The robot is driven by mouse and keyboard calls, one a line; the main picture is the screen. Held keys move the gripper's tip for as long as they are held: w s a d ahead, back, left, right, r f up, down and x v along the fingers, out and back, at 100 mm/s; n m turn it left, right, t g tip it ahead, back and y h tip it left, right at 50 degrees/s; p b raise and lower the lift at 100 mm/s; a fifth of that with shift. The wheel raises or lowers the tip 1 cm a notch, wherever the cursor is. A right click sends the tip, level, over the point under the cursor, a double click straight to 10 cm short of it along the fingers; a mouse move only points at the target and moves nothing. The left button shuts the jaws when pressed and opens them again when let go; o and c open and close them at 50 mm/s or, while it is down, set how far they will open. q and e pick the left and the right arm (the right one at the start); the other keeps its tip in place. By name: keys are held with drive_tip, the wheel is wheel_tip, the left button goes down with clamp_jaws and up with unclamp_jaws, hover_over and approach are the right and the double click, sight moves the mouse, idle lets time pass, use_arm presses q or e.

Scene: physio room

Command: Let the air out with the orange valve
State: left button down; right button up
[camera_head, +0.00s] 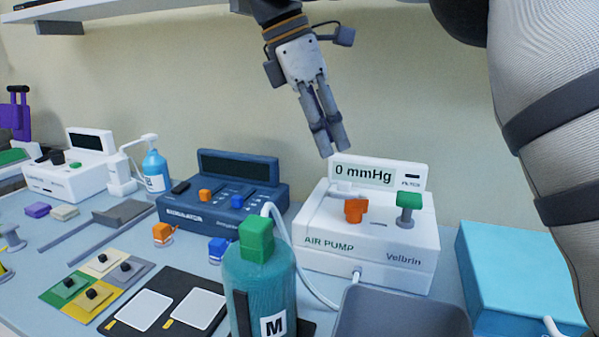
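The white air pump (318,262) stands right of the picture's middle, and its display (363,174) reads 0 mmHg. The orange valve (356,210) sits on its top, left of a green-topped knob (409,202). A white tube runs from the pump's front. My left gripper is not in view.
A teal bottle or cuff marked M with a green cap (257,238) stands in front of the pump. A grey tray (402,312) and a light-blue box (520,270) are nearby. A dark-blue device (225,190) stands left. A shelf (75,12) is overhead.

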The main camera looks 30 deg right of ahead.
approach(355, 200)
wheel_tip(355, 200, down, 2)
drive_tip(key=x, duration=0.2)
drive_tip(key=p+x, duration=0.1)
drive_tip(key=x, duration=0.4)
drive_tip(key=shift+s+d, duration=0.15)
drive_tip(key=shift+d, duration=0.2)
clamp_jaws()
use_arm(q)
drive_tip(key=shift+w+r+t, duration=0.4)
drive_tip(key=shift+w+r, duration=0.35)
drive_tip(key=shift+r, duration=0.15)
